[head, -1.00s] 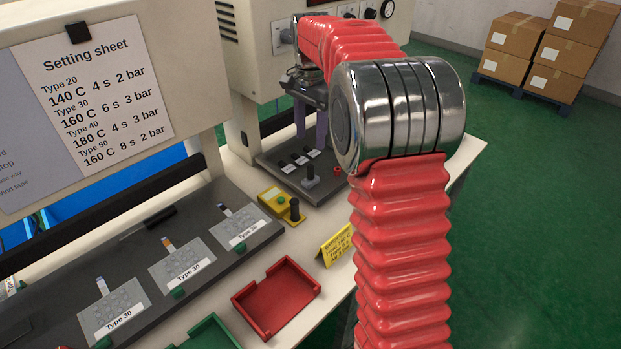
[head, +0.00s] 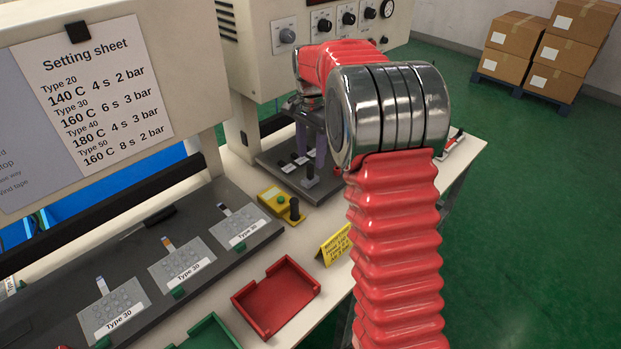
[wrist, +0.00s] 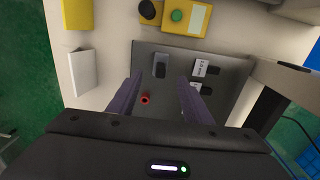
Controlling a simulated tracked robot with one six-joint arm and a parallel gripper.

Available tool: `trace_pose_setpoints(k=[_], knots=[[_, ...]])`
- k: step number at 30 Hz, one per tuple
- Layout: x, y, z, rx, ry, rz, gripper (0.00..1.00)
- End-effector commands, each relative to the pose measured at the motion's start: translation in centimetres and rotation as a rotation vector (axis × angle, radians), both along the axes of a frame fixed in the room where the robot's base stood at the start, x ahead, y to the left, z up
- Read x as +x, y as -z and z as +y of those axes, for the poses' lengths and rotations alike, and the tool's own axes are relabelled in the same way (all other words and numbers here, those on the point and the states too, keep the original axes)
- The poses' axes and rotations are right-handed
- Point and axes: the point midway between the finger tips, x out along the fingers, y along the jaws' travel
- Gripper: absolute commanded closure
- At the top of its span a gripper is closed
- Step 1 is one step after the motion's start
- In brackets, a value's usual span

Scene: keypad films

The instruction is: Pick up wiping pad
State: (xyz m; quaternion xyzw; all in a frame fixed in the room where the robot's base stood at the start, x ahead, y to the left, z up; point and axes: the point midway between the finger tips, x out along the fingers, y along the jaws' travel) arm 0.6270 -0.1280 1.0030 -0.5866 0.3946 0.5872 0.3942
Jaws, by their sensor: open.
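My gripper (head: 311,140) hangs over the dark press plate (head: 268,163) in the head view, its two purple fingers pointing down. In the wrist view my gripper (wrist: 160,96) is open, with the fingers wide apart and nothing held between them. A plain white block (wrist: 84,73) lies left of the fingers, by the table edge; it may be the wiping pad, but I cannot tell for sure. In the head view my arm appears to hide that spot. A small white-and-red item (head: 453,144) shows at the table's right end, partly behind my arm.
A red ring (wrist: 145,99), a grey-topped lever (wrist: 160,65) and labelled blocks (wrist: 199,68) are on the plate near the fingers. A yellow button box (head: 281,203), a yellow sign (head: 335,244) and a red tray (head: 276,298) stand nearer. The press housing (head: 300,40) rises behind.

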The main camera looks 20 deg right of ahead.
Motion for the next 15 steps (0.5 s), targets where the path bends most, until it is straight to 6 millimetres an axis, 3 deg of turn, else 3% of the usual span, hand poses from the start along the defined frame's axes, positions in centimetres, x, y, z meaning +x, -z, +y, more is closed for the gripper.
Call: trace_pose_setpoints(k=[6, 15], knots=[[0.0, 2.2, 0.0, 0.0, 0.0, 0.0, 0.55], [0.0, 2.3, 0.0, -0.001, 0.0, -0.001, 0.55]])
